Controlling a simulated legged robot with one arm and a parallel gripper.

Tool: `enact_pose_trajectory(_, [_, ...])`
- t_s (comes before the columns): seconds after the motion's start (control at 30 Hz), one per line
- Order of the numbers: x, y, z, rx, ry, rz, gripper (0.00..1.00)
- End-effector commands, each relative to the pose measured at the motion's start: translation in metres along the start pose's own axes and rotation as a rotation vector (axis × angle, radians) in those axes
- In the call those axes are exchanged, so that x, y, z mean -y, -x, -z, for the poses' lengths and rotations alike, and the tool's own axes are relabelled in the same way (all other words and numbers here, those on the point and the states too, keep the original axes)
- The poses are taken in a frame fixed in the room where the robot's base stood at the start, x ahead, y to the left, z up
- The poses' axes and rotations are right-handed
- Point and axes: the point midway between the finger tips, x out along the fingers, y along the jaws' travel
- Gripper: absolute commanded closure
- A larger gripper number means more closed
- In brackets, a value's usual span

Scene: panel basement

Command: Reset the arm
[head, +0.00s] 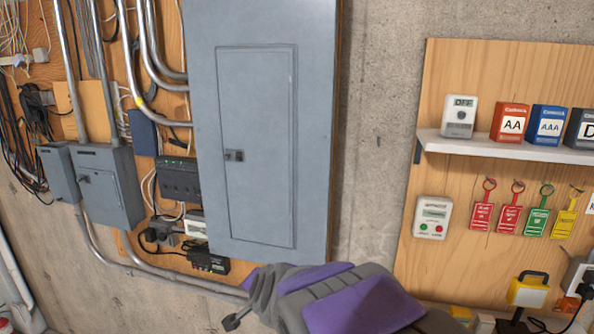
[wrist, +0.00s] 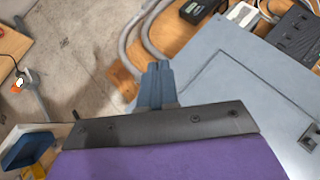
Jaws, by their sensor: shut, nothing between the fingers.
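My gripper (head: 238,318) is low in the head view, at the end of my purple and grey arm, below the grey electrical panel (head: 210,120). The panel's door (head: 258,150) is closed, with a small dark latch (head: 234,156) on its left side. In the wrist view my gripper's blue-grey fingers (wrist: 157,84) are together with nothing between them. The grey panel also shows in the wrist view (wrist: 215,85), to the right of the fingers. My arm hides part of the wall below the panel.
Right of the panel, a wooden board (head: 450,90) carries a shelf (head: 500,148) with battery boxes, and coloured tags hang below. Left are conduits, cables and grey boxes (head: 105,185). A yellow work light (head: 528,290) stands at lower right. Bare concrete (head: 378,140) lies between panel and board.

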Motion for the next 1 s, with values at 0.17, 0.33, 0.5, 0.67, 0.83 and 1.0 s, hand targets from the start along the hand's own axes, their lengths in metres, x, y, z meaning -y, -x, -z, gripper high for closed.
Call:
enact_pose_trajectory(0.17, [-0.083, 0.053, -0.024, 0.172, 0.158, -0.133, 1.00])
enact_pose_trajectory(0.33, [-0.167, 0.113, -0.057, 0.354, 0.298, -0.271, 1.00])
enact_pose_trajectory(0.5, [-0.248, 0.177, -0.100, 0.548, 0.412, -0.415, 1.00])
enact_pose_trajectory(0.67, [-0.306, 0.231, -0.134, 0.704, 0.480, -0.522, 1.00])
enact_pose_trajectory(0.83, [-0.337, 0.264, -0.152, 0.799, 0.508, -0.583, 1.00])
enact_pose_trajectory(1.0, [-0.343, 0.271, -0.154, 0.816, 0.514, -0.595, 1.00])
